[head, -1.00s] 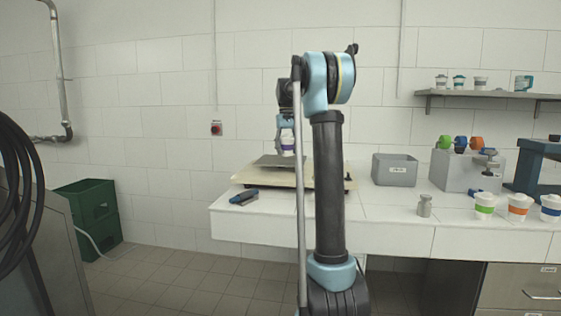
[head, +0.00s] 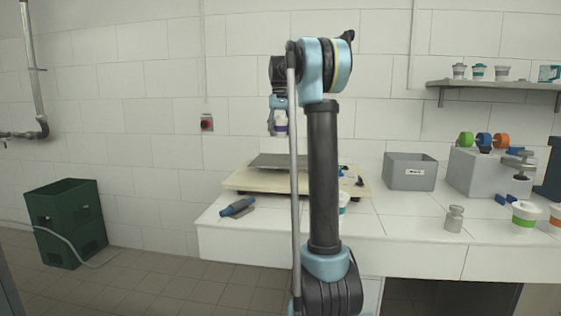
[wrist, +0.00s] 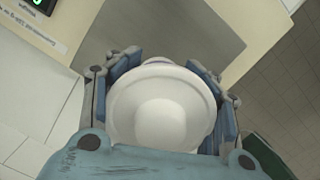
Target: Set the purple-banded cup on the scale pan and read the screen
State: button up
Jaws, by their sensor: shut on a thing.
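The purple-banded cup (head: 281,124) is in my gripper (head: 279,118), which hangs above the scale in the head view. In the wrist view my gripper (wrist: 163,90) has its blue fingers on both sides of the white cup (wrist: 160,115), seen from above. The scale pan (head: 270,161) is a bare grey plate on a cream scale body (head: 240,182). The cup is above the pan and apart from it. The pan (wrist: 185,30) also shows beyond the cup in the wrist view. The screen (wrist: 41,4) is cut off at the top left, with part of a green digit visible.
A teal-marked cup (head: 343,200) is partly behind my arm. A grey bin (head: 410,173), a metal weight (head: 454,218) and a green-banded cup (head: 525,216) stand on the right. Green crates (head: 65,220) stand on the floor.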

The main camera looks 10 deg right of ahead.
aim_at(282, 160)
notch_tip(282, 160, down, 10)
jog(key=shift+d+r, duration=0.1)
dwell(0.4)
jog(key=o, duration=1.2)
jog(key=r, duration=0.4)
jog(key=w+r, duration=0.1)
jog(key=r, duration=0.7)
jog(key=shift+w, duration=0.3)
